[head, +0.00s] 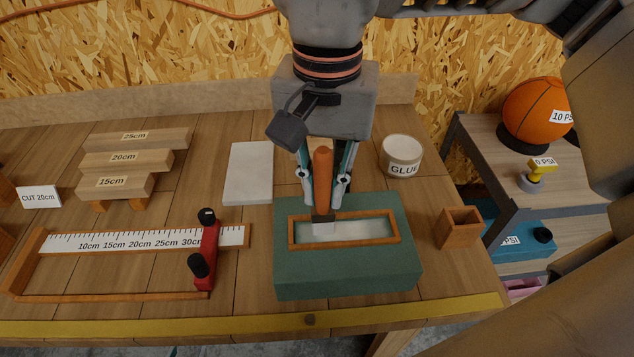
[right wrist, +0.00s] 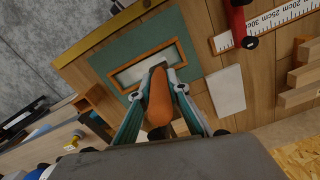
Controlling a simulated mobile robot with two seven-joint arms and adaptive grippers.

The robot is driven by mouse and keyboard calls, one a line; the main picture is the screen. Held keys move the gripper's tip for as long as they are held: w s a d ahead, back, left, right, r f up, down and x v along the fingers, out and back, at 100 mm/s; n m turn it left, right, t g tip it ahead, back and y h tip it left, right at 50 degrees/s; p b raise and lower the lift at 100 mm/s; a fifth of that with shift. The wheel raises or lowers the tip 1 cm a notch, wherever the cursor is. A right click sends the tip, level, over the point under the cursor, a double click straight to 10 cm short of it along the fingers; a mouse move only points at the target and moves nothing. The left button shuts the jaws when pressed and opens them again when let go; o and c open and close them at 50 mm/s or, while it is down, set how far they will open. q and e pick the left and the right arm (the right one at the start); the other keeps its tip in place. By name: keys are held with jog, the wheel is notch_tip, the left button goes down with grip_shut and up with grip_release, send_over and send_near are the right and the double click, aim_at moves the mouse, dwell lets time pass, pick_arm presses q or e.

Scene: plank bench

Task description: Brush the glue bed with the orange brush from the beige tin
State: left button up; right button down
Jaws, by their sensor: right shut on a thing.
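My right gripper (head: 323,195) is shut on the orange brush (head: 322,165) and holds it upright, handle up. The brush's dark ferrule and pale bristles are at the left part of the glue bed (head: 360,230), a pale, streaky recess in an orange frame on a green block. Whether the bristles touch the surface I cannot tell. In the right wrist view the brush handle (right wrist: 159,100) hides part of the bed (right wrist: 135,72). A cream tin (head: 402,158) labelled GLUE stands behind and right of the block. My left gripper is not in view.
An empty-looking square wooden cup (head: 459,228) stands right of the green block (head: 350,275). A white slab (head: 248,172) lies behind left. A ruler jig (head: 130,239) with a red stop (head: 206,250) is at left, near labelled wood pieces (head: 125,160). A yellow strip marks the front edge.

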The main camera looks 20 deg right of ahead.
jog(key=shift+s+d+f, duration=0.1)
jog(key=shift+s+d, duration=0.1)
jog(key=shift+d, duration=0.45)
jog(key=shift+s+d, duration=0.2)
jog(key=shift+d, duration=0.4)
jog(key=shift+d, duration=0.1)
jog(key=shift+s+d, duration=0.25)
jog(key=shift+d, duration=0.5)
jog(key=shift+d, duration=0.1)
jog(key=shift+s+d, duration=0.2)
jog(key=shift+d, duration=0.5)
jog(key=shift+s+d, duration=0.2)
jog(key=shift+d, duration=0.45)
jog(key=shift+d, duration=0.1)
jog(key=shift+s+d, duration=0.2)
jog(key=shift+d, duration=0.35)
